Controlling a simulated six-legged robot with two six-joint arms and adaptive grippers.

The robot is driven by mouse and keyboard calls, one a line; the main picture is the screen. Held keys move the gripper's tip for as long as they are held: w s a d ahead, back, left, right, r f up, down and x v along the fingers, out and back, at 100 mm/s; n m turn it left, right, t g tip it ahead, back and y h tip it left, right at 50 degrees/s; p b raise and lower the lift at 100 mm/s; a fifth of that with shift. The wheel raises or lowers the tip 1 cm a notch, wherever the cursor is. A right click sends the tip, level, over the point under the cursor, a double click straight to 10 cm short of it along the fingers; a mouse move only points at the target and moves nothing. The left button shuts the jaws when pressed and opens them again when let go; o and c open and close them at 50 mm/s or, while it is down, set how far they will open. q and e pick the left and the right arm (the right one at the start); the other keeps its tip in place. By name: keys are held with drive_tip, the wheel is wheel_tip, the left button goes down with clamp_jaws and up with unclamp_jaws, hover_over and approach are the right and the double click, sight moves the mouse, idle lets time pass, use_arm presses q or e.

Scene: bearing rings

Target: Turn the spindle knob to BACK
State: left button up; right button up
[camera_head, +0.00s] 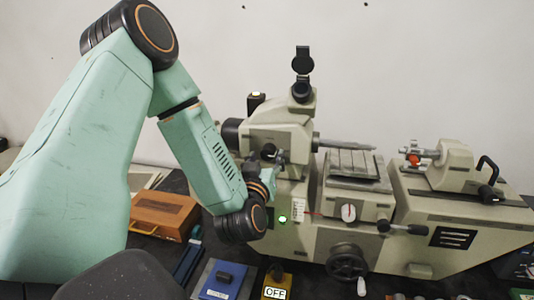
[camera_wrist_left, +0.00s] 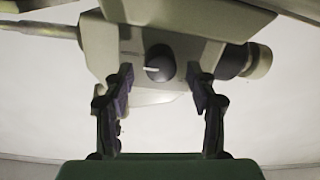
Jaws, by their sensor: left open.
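The grey-beige lathe (camera_head: 285,140) stands against the wall. In the left wrist view its headstock (camera_wrist_left: 205,45) hangs in from the top, apparently upside down. The spindle knob (camera_wrist_left: 159,62) is a dark round knob on the headstock face, with a white pointer line toward the picture's left. My left gripper (camera_wrist_left: 163,85) is open and empty, its two fingers pointing at the headstock, one on each side of the knob in the picture. I cannot tell whether they touch it. In the head view my left gripper (camera_head: 268,156) is at the headstock front, partly hidden by its wrist. My right gripper is not in view.
A green light (camera_head: 282,219) glows on the lathe front. A handwheel (camera_head: 346,262) and levers stick out to the right. A brown wooden case (camera_head: 163,214), a blue box (camera_head: 221,281) and a yellow block marked OFF (camera_head: 277,284) lie in front, crowding the bench.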

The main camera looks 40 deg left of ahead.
use_arm(q)
drive_tip(key=shift+x, duration=0.8)
drive_tip(key=shift+a, duration=0.1)
drive_tip(key=shift+w, duration=0.1)
drive_tip(key=c, duration=0.9)
drive_tip(key=shift+c, duration=1.2)
